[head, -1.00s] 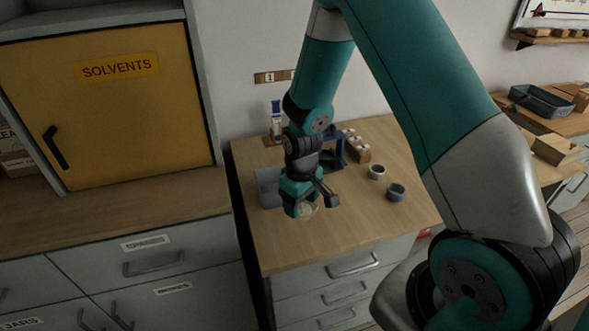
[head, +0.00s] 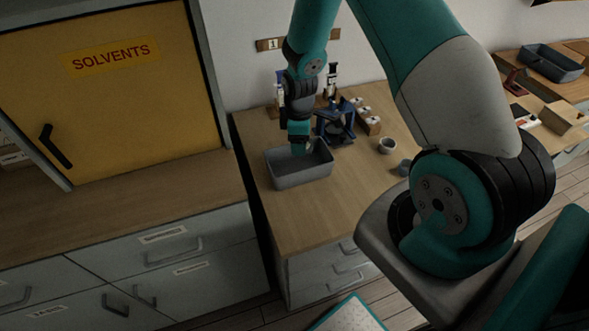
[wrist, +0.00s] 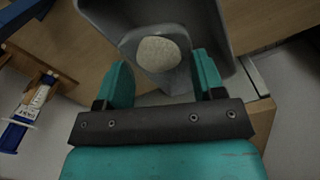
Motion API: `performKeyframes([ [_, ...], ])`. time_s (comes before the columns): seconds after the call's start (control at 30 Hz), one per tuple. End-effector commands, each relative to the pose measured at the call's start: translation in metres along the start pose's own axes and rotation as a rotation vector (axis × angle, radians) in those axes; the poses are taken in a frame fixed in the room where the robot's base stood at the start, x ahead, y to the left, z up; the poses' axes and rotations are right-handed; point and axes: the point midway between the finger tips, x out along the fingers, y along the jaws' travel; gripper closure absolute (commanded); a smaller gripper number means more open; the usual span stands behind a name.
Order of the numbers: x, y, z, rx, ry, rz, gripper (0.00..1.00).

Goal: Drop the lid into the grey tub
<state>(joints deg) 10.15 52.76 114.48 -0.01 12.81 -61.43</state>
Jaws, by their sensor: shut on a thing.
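My gripper (head: 300,146) is over the back part of the grey tub (head: 290,183), which stands on the wooden bench top. In the wrist view the lid (wrist: 158,54), a grey piece with a pale speckled round face, sits between the two teal fingers of my gripper (wrist: 165,75). My gripper is shut on it. The grey tub (wrist: 222,35) shows beyond the lid in that view, its walls on both sides. In the head view the lid is mostly hidden by the gripper and is too small to make out clearly.
A blue stand (head: 336,122) and a wooden block with white-topped items (head: 367,117) are behind and right of the tub. A white cup (head: 387,145) and a blue-grey cup (head: 404,168) stand farther right. The bench front is clear. A yellow solvents cabinet (head: 120,110) stands left.

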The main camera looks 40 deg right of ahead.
Motion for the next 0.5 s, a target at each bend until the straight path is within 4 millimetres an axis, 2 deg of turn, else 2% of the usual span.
performKeyframes([
  [0.03,0.0101,0.0001,-0.0002,0.000,0.000,0.000,0.63],
  [0.1,0.0145,0.0001,-0.0006,0.000,0.001,0.001,0.63],
  [0.4,0.0155,-0.0005,-0.0021,-0.002,0.001,0.001,0.63],
  [0.43,0.0155,-0.0006,-0.0022,-0.002,0.001,0.001,0.35],
  [0.5,0.0155,-0.0007,-0.0024,-0.002,0.001,0.001,0.19],
])
